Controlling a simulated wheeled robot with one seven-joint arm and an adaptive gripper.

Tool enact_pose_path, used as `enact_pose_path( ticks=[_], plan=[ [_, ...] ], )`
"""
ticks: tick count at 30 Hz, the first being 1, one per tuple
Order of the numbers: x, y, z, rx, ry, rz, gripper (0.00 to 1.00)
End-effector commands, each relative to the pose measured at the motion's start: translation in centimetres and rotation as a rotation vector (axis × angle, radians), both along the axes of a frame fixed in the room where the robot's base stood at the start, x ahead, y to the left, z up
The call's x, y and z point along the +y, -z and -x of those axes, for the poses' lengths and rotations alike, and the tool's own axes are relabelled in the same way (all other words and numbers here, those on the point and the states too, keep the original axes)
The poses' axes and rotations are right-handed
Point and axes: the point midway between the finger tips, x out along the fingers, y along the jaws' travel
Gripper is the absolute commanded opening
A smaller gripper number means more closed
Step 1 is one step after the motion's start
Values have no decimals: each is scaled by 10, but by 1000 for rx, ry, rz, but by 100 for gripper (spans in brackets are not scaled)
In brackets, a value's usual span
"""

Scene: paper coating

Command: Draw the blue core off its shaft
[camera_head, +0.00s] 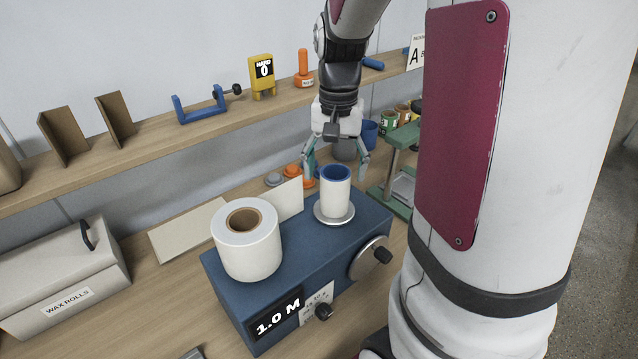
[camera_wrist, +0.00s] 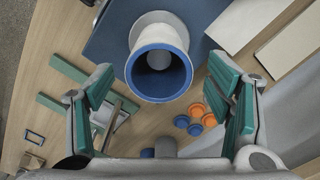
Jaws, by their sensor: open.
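The blue core (camera_head: 335,173) stands upright on a round metal flange (camera_head: 334,214) at the far right end of the blue machine (camera_head: 290,300); white paper is wound around it. In the wrist view I look down into its open blue end (camera_wrist: 159,73), with a grey shaft top inside. My gripper (camera_head: 336,172) is open, with its teal-padded fingers to either side of the core's upper end in the head view. In the wrist view the fingers (camera_wrist: 167,110) are wide apart and the core's rim lies beyond and between them. Contact cannot be seen.
A large white roll (camera_head: 247,246) stands on the machine's left end. A hand crank (camera_head: 372,258) sticks out of its front. A green stand (camera_head: 400,160) is to the right. Orange and blue caps (camera_wrist: 196,120) lie behind. A shelf with tools runs along the back.

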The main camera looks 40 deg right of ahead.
Motion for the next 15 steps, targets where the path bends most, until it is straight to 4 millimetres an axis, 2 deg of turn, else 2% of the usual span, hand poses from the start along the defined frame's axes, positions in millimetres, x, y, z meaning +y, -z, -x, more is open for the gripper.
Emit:
enact_pose_path(
  ticks=[6, 15],
  plan=[
    [0, 39, 1, 3, 0, -1, 73],
    [0, 69, 0, 1, 0, -1, 73]
  ],
)
